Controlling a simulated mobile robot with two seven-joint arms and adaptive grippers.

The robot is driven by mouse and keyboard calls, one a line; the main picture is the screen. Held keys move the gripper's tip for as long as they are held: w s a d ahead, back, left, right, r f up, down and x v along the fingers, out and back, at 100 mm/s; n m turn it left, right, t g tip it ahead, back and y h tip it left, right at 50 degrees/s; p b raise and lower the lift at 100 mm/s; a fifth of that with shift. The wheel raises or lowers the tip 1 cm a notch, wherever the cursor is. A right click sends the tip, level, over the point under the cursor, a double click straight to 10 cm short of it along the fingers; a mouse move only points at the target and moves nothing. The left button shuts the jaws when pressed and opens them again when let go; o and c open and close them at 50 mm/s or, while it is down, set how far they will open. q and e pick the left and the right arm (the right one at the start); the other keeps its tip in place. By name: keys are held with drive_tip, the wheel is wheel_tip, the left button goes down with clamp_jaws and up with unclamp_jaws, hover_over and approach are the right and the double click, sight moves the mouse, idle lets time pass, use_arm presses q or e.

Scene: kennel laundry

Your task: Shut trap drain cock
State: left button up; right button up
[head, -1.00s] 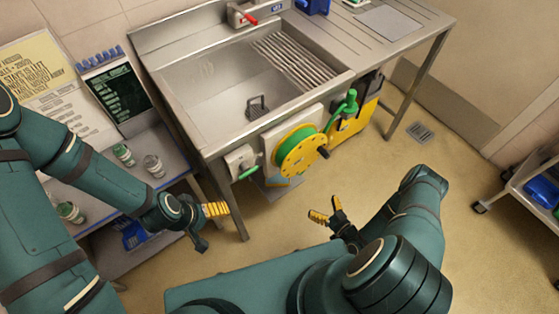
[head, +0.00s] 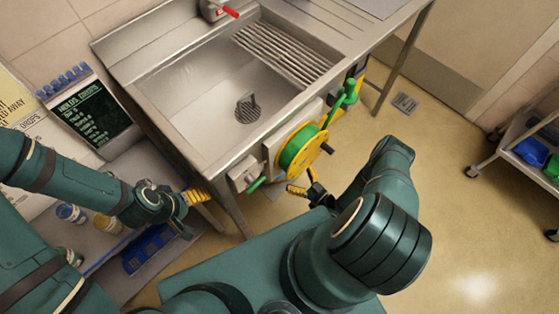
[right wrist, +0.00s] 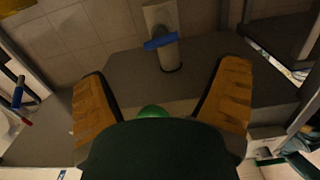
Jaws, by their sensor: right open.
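A grey pipe with a blue lever (right wrist: 161,41) lying across it shows in the right wrist view, beyond the fingertips. It may be the trap drain cock; no label confirms this. My right gripper (right wrist: 165,95) is open, its two orange fingers apart and nothing gripped. A green rounded knob (right wrist: 153,112) shows low between the fingers, partly hidden by the gripper body. In the head view, my right gripper (head: 305,189) is below and in front of the sink's front. My left gripper (head: 195,197) is by the sink's left leg; its finger gap is not clear.
The steel sink (head: 190,95) carries a yellow-green wheel (head: 299,150), a green lever (head: 256,185) and a tall green handle (head: 347,96) at its front.

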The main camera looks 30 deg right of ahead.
drive_tip(key=b+x, duration=0.1)
drive_tip(key=x, duration=0.8)
drive_tip(key=shift+w+a, duration=0.15)
drive_tip(key=shift+w, duration=0.25)
drive_tip(key=c, duration=1.2)
